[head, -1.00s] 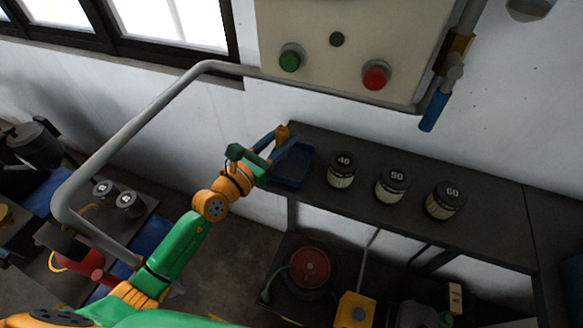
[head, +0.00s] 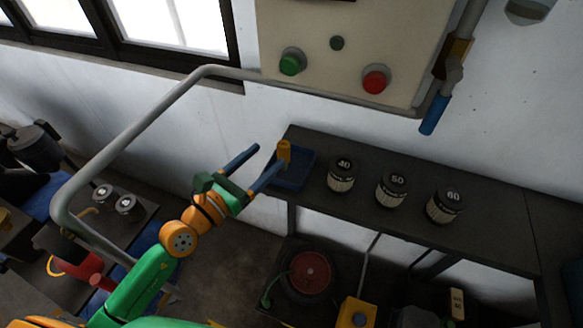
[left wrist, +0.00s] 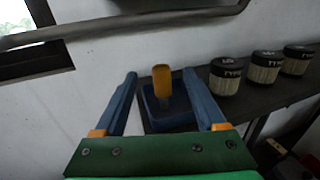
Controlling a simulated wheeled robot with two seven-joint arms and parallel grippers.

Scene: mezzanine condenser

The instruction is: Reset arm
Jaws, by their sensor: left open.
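My left gripper (head: 268,157) is open and empty, its two blue fingers spread at the left end of the dark shelf. In the left wrist view the fingers (left wrist: 160,75) stand wide apart. An orange upright piece (head: 284,151) stands at the blue tray (head: 298,180); the left wrist view shows the piece (left wrist: 162,82) between the fingers and beyond them, apart from both, with the tray (left wrist: 165,118) under it. My right gripper is out of view.
Three jars marked 40 (head: 341,175), 50 (head: 391,188) and 60 (head: 444,205) stand on the shelf (head: 420,228). A panel with green (head: 292,62) and red (head: 375,79) buttons hangs above.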

